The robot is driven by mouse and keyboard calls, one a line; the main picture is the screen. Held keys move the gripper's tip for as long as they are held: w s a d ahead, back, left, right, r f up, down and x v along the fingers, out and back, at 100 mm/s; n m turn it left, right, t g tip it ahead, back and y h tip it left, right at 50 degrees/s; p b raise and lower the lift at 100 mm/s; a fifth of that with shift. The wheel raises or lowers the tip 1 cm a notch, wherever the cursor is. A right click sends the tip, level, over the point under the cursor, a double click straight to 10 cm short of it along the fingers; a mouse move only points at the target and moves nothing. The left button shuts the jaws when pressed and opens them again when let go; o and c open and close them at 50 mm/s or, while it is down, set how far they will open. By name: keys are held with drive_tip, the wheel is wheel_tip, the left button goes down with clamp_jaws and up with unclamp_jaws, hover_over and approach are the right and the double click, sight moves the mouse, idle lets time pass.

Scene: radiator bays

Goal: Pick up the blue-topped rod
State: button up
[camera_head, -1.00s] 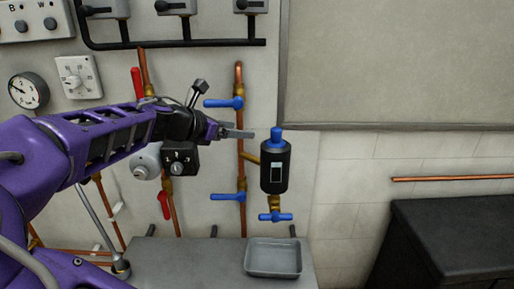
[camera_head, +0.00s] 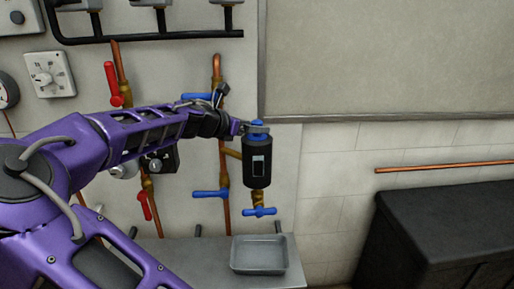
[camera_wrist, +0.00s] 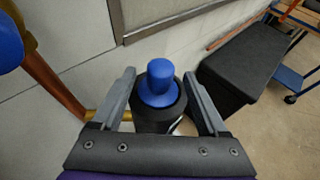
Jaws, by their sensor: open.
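The blue-topped rod (camera_wrist: 160,84) shows as a rounded blue knob with a wider blue collar, seated in the top of a black cylinder. Its blue top also shows in the head view (camera_head: 257,126), partly hidden by a finger. The black cylinder (camera_head: 257,168) is upright, with a small display on its front. My gripper (camera_wrist: 161,92) is open, with one grey finger on each side of the blue top. A gap shows between each finger and the knob. In the head view my gripper (camera_head: 256,128) is level with the cylinder's top.
A copper pipe (camera_head: 217,80) with blue lever handles stands just left of the cylinder. A blue valve handle (camera_head: 259,212) is below it. A grey tray (camera_head: 259,255) sits on the bench underneath. A black chest (camera_head: 450,235) stands at the right.

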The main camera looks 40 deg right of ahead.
drive_tip(key=x, duration=0.3)
drive_tip(key=r+b+x, duration=0.1)
drive_tip(key=x, duration=0.1)
drive_tip(key=shift+d, duration=0.15)
clamp_jaws()
idle(1.3)
